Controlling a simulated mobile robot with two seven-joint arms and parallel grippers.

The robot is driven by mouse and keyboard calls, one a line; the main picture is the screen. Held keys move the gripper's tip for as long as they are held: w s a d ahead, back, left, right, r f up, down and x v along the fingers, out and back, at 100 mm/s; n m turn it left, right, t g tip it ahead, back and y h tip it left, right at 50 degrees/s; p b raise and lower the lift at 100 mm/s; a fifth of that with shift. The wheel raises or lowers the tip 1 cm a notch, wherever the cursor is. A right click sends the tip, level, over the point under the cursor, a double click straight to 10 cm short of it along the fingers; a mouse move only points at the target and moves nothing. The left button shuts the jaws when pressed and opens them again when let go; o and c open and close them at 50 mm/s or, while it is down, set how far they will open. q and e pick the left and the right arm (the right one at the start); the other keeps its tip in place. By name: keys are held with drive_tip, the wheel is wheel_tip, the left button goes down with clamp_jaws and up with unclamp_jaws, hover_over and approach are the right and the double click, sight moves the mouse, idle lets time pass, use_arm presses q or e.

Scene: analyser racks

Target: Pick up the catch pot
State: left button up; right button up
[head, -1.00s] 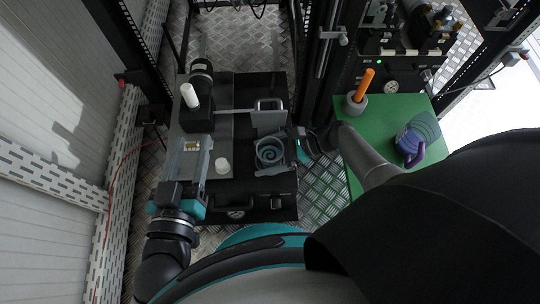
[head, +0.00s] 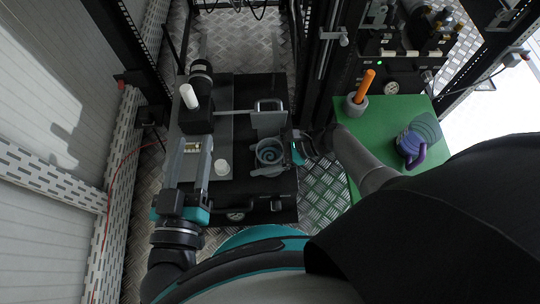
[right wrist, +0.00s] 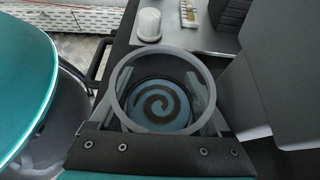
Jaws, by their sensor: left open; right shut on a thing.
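The catch pot (head: 269,151) is a round grey cup with a spiral on its floor, over the right part of the dark bench. In the right wrist view, the catch pot (right wrist: 160,131) shows its open rim, upright, close in front of my right gripper (right wrist: 165,108). My right gripper is shut on it, with a finger on each side. I cannot tell whether its base touches the bench. My left gripper (head: 203,166) is open over the left part of the bench, beside a small pale strip (head: 192,146), apart from the pot.
A white cap (head: 222,167) stands on the grey plate left of the pot. A grey upright panel (head: 268,122) is just behind the pot. A green table (head: 385,135) at right holds an orange rod (head: 365,86) in a grey holder and a blue mug (head: 418,136) with a purple handle.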

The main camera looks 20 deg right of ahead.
drive_tip(key=c, duration=0.6)
drive_tip(key=shift+o, duration=0.2)
drive_tip(key=shift+r, duration=0.2)
